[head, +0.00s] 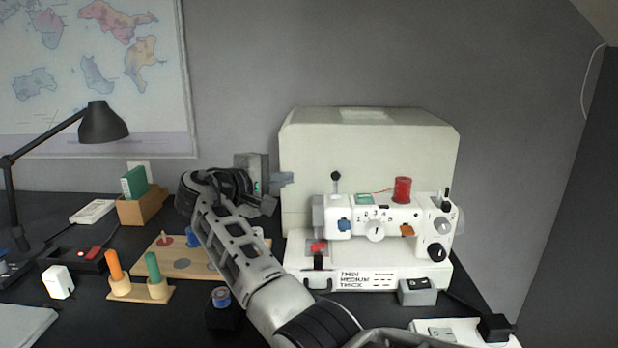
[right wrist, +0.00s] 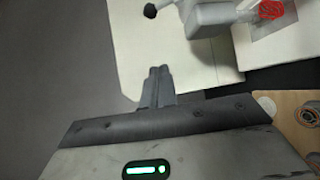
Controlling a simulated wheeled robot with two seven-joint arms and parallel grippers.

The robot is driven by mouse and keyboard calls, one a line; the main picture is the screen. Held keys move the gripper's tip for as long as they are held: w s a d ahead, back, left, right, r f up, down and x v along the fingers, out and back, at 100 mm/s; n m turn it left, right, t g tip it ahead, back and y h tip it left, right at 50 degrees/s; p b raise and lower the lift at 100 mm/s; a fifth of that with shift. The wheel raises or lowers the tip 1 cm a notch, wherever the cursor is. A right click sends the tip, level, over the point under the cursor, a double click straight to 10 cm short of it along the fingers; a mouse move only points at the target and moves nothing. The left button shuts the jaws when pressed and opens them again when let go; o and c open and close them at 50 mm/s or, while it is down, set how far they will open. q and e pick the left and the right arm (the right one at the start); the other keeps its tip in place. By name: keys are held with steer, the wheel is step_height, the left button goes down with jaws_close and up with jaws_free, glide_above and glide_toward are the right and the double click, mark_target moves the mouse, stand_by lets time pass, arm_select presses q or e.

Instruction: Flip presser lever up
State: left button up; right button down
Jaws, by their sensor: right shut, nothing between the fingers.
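The white sewing machine (head: 385,255) stands on the dark desk in front of its pale cover. A thin lever with a black ball knob (head: 336,176) rises at the left end of its head; I take it for the presser lever. The knob also shows at the top of the right wrist view (right wrist: 150,11). My right gripper (head: 287,178) is shut and empty, left of the knob and apart from it. Its closed fingers show in the right wrist view (right wrist: 158,86). My left gripper is not in view.
The pale cover (head: 370,130) stands close behind the machine. A red spool (head: 402,189) sits on top of it. A wooden board with pegs (head: 170,262) and a peg stand (head: 140,290) lie left of my arm. A black lamp (head: 103,122) stands at far left.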

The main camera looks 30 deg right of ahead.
mark_target(335, 182)
arm_select(q)
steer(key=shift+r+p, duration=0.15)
steer(key=shift+p, duration=0.4)
arm_select(e)
steer(key=shift+s+d+f, duration=0.1)
steer(key=shift+d+f, duration=0.05)
steer(key=shift+d, duration=1.35)
steer(key=shift+s+d+f, duration=0.1)
steer(key=shift+d+f, duration=0.1)
steer(key=shift+d, duration=1.35)
steer(key=shift+s+d+f, duration=0.1)
steer(key=shift+d+f, duration=0.05)
steer(key=shift+d, duration=1.35)
arm_select(q)
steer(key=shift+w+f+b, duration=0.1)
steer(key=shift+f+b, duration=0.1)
steer(key=shift+b, duration=0.1)
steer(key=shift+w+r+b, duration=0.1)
steer(key=shift+b, duration=0.3)
arm_select(e)
steer(key=shift+s+a+m+t+h, duration=0.1)
steer(key=shift+m+t+h, duration=0.2)
